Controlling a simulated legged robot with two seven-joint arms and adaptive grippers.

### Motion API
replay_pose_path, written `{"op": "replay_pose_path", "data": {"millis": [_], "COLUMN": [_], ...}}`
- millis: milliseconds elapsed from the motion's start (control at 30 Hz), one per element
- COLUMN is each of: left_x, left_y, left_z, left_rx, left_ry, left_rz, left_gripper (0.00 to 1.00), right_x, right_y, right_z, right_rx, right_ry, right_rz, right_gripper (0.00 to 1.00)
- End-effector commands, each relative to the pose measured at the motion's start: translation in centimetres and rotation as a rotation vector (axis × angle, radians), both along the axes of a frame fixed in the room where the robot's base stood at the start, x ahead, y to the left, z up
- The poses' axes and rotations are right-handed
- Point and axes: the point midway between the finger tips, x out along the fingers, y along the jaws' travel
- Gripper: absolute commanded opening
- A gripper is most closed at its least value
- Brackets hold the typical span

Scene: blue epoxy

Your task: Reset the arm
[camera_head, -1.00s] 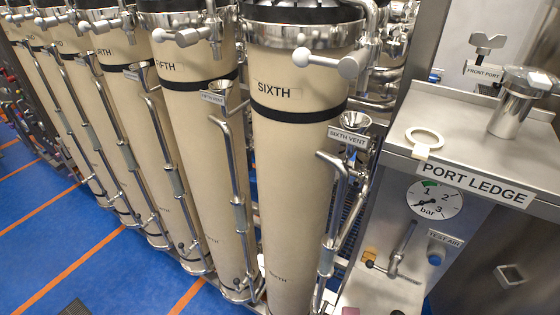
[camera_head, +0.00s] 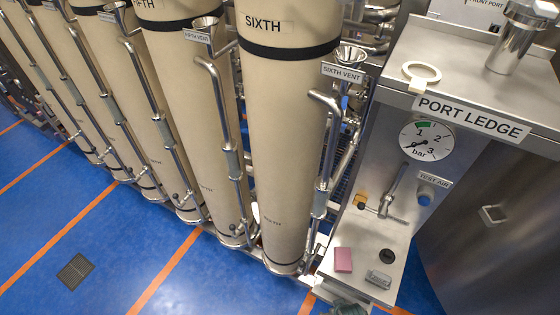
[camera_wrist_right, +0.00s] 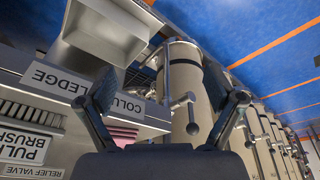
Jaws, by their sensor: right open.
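My right gripper (camera_wrist_right: 163,88) shows in the right wrist view, its two dark fingers spread apart with nothing between them. Behind the fingers stand a beige column (camera_wrist_right: 192,95) and a ledge with an upside-down label (camera_wrist_right: 85,95), partly covered by the left finger. In the head view neither gripper can be made out for certain. A dark greenish shape (camera_head: 347,309) is cut off at the bottom edge there, and I cannot tell what it is. My left gripper is not in view.
Beige columns, one marked SIXTH (camera_head: 285,140), stand in a row with steel vent pipes. The port ledge (camera_head: 455,75) carries a white ring (camera_head: 421,70). A gauge (camera_head: 426,140) is below it. A pink block (camera_head: 343,260) lies on a lower shelf. The blue floor (camera_head: 130,265) is open at left.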

Motion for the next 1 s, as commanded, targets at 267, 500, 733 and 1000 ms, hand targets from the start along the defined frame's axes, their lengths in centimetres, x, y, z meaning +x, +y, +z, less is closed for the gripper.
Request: {"op": "replay_pose_path", "data": {"millis": [267, 500, 733, 1000], "left_x": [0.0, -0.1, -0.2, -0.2], "left_y": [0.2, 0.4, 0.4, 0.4], "left_z": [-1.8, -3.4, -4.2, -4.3], "left_rx": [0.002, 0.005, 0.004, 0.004], "left_ry": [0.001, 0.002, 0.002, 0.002], "left_rz": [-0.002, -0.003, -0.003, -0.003], "left_gripper": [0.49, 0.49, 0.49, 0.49], "right_x": [-3.4, -12.3, -19.5, -21.0], "right_y": [-0.3, -1.8, -3.1, -3.4], "right_z": [-15.6, -29.0, -33.9, -34.4], "right_rx": [-0.005, -0.013, -0.019, -0.020], "right_ry": [0.068, 0.133, 0.167, 0.173], "right_rz": [0.010, 0.025, 0.035, 0.037], "right_gripper": [0.92, 0.92, 0.92, 0.92]}}
